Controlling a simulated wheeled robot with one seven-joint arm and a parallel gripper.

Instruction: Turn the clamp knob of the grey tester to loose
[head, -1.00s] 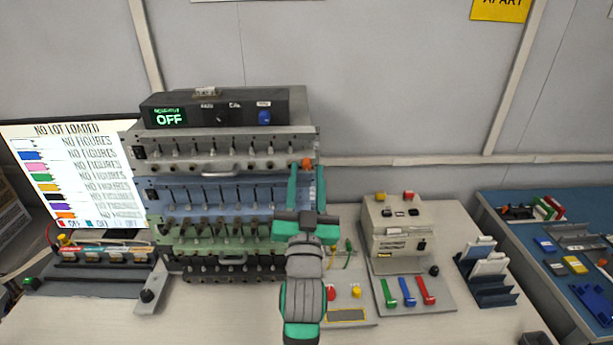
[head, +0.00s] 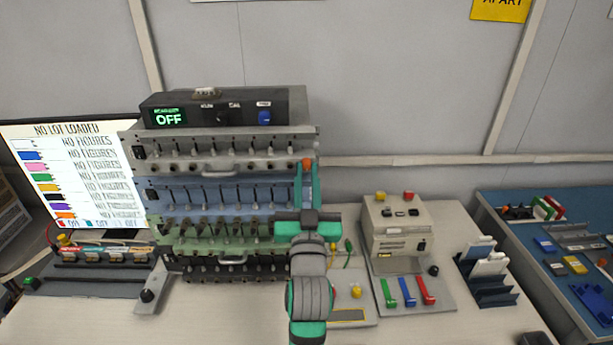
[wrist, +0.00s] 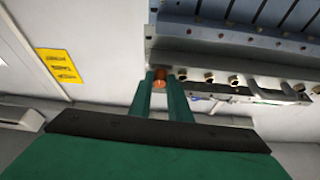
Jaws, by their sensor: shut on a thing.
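The grey tester (head: 240,151) is the top unit of the rack, above the blue one. Its clamp knob is the orange knob (head: 307,161) at the right end of its front. My gripper (head: 307,169) is at this knob, with its two teal fingers close on either side. In the wrist view the orange knob (wrist: 159,85) sits between the fingertips (wrist: 159,80), and they are shut on it. The fingers hide part of the knob, so I cannot tell which way it is set.
Blue, green and black testers are stacked below. A black control box (head: 215,110) reading OFF stands on top. A beige machine (head: 395,230) with coloured levers stands right of my arm. A screen (head: 75,175) is at left.

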